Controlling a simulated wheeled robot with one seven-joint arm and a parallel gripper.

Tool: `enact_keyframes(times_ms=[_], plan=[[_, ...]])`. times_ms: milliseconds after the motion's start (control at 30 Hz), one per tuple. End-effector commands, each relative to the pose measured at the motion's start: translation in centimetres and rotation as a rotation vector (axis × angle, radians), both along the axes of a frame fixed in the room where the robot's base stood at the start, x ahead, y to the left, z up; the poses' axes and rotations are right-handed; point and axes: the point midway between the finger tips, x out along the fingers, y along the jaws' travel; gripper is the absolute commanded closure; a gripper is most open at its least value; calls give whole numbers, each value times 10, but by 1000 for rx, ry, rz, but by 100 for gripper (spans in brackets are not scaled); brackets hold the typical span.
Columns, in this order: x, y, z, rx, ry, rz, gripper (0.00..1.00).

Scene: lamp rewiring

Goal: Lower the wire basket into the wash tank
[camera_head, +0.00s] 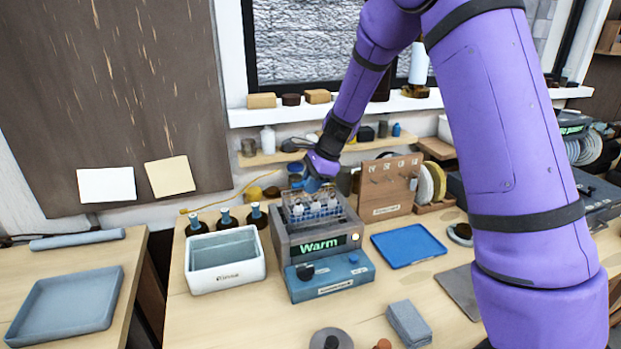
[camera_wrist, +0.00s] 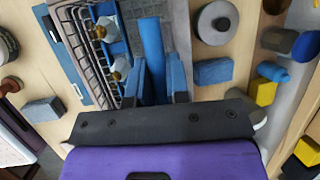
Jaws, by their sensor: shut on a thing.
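My gripper (camera_head: 314,184) is shut on the blue handle (camera_wrist: 151,45) of the wire basket (camera_head: 309,206). The basket is a grey wire mesh holding small parts; brass and pale pieces (camera_wrist: 119,66) show through the wires in the wrist view. The basket is at the mouth of the wash tank (camera_head: 292,247), a grey box with a blue front and a lit display reading "Warm". The basket's upper part stands above the tank rim. I cannot tell how deep its bottom is. The wrist view also shows the basket's wires (camera_wrist: 88,60) at left.
A white tub (camera_head: 225,262) stands close left of the tank, with several dark bottles (camera_head: 227,217) behind it. A blue tray (camera_head: 408,246) lies to the right. A wooden rack (camera_head: 387,184) stands behind right. A grey-blue block (camera_head: 409,322) lies in front.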

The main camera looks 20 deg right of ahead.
Motion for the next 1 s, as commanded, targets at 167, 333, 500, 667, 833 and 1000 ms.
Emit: enact_keyframes(times_ms=[167, 333, 500, 667, 833, 1000], plan=[[0, 0, -11, 0, 1, -1, 100], [0, 0, -26, 0, 3, -1, 100], [0, 0, -40, 1, 2, -1, 100], [0, 0, -54, 0, 1, -1, 100], [0, 0, -68, 0, 1, -1, 100], [0, 0, -81, 0, 2, -1, 100]])
